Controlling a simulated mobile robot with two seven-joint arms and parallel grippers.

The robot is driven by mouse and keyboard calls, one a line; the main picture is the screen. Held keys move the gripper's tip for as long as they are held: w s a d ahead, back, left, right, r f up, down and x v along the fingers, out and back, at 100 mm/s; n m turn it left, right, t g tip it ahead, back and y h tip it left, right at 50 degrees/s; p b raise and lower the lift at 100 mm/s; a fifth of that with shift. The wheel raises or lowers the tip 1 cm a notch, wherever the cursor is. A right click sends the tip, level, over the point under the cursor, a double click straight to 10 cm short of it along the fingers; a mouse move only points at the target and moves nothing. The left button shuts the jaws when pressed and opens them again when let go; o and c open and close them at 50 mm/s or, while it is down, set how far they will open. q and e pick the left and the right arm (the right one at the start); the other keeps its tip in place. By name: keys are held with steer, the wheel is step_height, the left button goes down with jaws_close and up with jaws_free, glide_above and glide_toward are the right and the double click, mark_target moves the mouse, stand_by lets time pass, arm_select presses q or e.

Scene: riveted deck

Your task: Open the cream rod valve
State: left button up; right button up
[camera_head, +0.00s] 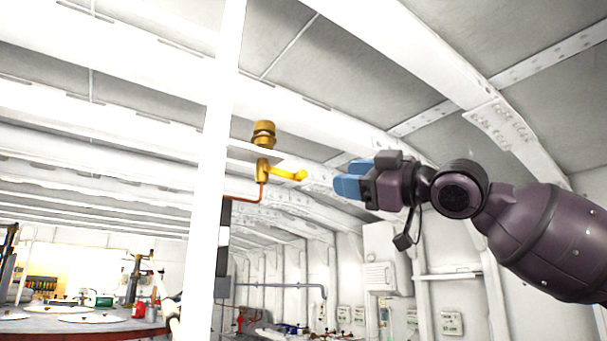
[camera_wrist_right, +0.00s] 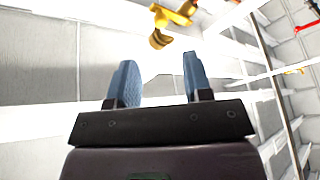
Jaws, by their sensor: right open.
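A yellow valve (camera_head: 263,172) with a short rod-like handle (camera_head: 290,174) pointing right is mounted by a white post. Its colour looks yellow rather than cream. A brass knob-like part (camera_head: 264,134) sits above it. In the right wrist view the valve (camera_wrist_right: 176,16) and the brass part (camera_wrist_right: 159,39) show at the top, beyond the fingertips. My right gripper (camera_head: 347,180) has blue fingers and is to the right of the handle, apart from it. It also shows in the right wrist view (camera_wrist_right: 158,68), open and empty. My left gripper is out of view.
The white post (camera_head: 212,180) stands just left of the valve. A thin orange-red pipe (camera_head: 245,199) runs from beneath the valve toward the post. White ribs and ceiling beams surround it. A red-edged workbench (camera_head: 80,326) with tools stands at lower left.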

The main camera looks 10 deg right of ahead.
mark_target(305, 174)
steer(key=p+x, duration=0.2)
steer(key=x, duration=0.8)
steer(key=shift+w+a, duration=0.25)
steer(key=shift+a, duration=0.05)
steer(key=shift+s+d, duration=0.1)
steer(key=shift+d, duration=0.1)
jaws_close()
